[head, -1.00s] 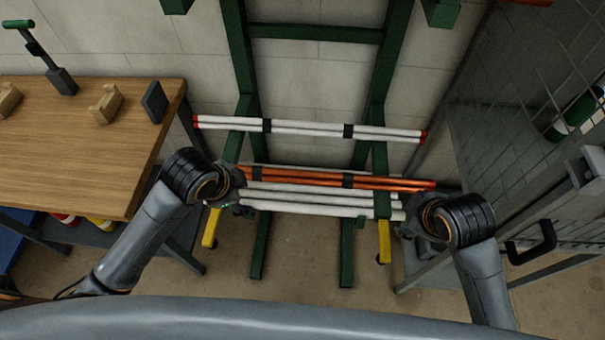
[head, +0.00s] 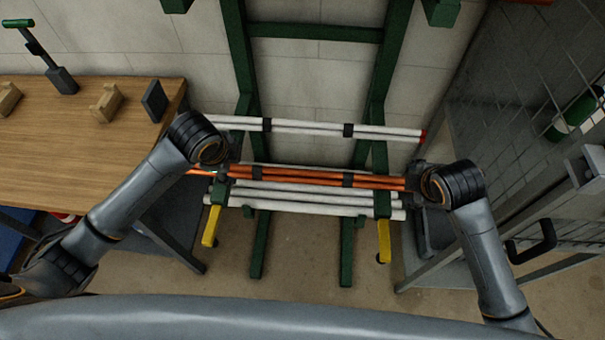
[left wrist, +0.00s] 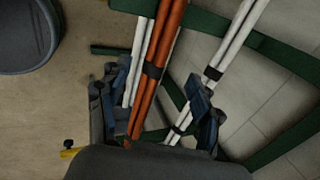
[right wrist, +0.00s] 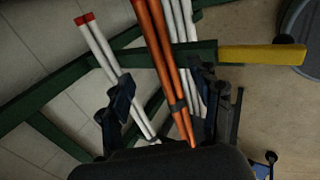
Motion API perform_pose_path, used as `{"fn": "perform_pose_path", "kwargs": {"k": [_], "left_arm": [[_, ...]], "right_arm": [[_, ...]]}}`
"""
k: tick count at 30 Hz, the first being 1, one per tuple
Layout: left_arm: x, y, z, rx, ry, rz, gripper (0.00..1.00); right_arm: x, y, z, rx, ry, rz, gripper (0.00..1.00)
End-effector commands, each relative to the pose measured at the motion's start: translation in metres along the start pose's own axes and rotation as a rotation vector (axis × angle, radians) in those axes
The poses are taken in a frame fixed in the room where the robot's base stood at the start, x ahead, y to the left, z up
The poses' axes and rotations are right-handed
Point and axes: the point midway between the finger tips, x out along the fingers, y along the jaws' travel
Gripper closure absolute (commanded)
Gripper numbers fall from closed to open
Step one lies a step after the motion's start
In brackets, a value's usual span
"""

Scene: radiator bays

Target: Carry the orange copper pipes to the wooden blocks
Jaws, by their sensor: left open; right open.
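The orange copper pipes (head: 300,176) are a bundle with dark straps, lying across a green rack between white pipes. My left gripper (head: 224,170) is at their left part, and my right gripper (head: 412,180) is at their right part. In the left wrist view the copper pipes (left wrist: 158,60) run between the spread fingers. In the right wrist view the copper pipes (right wrist: 164,60) also pass between open fingers. The head view hides the fingers' contact with the pipes. Two wooden blocks, one notched (head: 106,102) and one at the left edge (head: 9,98), stand on the wooden table.
White pipes lie above (head: 300,129) and below (head: 300,198) the copper ones on the green rack (head: 235,60). The table (head: 70,150) is at left, with a dark block (head: 154,101) near its edge. A mesh cage (head: 520,110) stands at right.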

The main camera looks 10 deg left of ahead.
Motion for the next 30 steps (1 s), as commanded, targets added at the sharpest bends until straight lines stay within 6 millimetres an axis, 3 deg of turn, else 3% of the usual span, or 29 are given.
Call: {"fn": "perform_pose_path", "kwargs": {"k": [9,15,29,30], "left_arm": [[0.064,0.001,0.000,-0.002,-0.001,0.002,0.35],[0.090,0.000,0.000,-0.001,0.000,0.001,0.35],[0.101,0.000,0.000,0.000,-0.001,-0.001,0.35],[0.100,0.000,0.000,0.000,-0.001,-0.001,0.41]], "right_arm": [[0.064,0.000,0.000,0.002,0.000,-0.003,0.36],[0.090,0.001,0.000,0.001,-0.001,0.001,0.36],[0.100,0.001,0.000,0.000,0.000,0.002,0.36],[0.100,0.001,0.000,0.000,0.000,0.002,0.42]]}}
